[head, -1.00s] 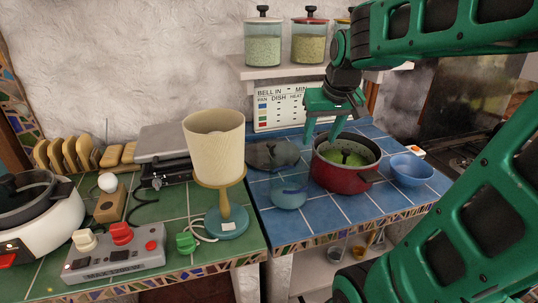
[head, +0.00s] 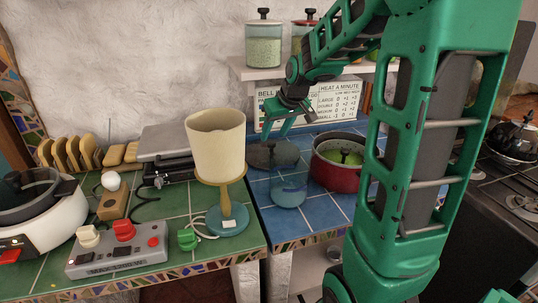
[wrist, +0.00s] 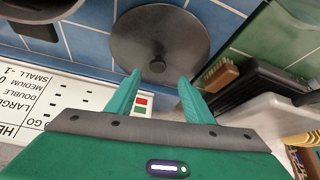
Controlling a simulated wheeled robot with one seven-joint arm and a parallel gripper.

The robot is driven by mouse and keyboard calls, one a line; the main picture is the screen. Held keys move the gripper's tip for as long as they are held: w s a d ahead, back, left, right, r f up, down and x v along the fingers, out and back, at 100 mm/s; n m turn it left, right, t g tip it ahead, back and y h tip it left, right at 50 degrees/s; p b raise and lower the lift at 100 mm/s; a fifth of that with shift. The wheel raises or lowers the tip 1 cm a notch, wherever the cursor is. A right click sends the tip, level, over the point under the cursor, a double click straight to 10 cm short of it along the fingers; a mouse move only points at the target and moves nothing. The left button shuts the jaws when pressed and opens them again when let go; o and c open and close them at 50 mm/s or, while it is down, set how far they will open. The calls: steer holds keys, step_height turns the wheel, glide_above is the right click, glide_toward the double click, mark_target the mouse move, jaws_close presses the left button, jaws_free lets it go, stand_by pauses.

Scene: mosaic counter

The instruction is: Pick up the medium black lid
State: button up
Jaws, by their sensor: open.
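A round black lid (head: 285,153) with a small knob lies flat on the blue tiles, behind the blue glass jar and left of the red pot. It also shows in the wrist view as a dark disc (wrist: 150,35) with its knob near the lower edge. My gripper (head: 276,134) is open and empty, over the back part of the lid. In the wrist view its two green fingertips (wrist: 159,76) point at the lid's near edge, one on each side of the knob. The height above the lid is hard to tell.
The red pot (head: 333,178) stands close right of the lid, and the blue glass jar (head: 288,193) is in front. A lamp (head: 228,205) with a cream shade stands to the left. The sign board (head: 335,100) and shelf (head: 238,69) are behind.

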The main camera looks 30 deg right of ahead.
mark_target(271, 143)
steer(key=shift+d+x, duration=0.2)
steer(key=shift+x, duration=2.5)
steer(key=shift+s, duration=0.15)
jaws_close()
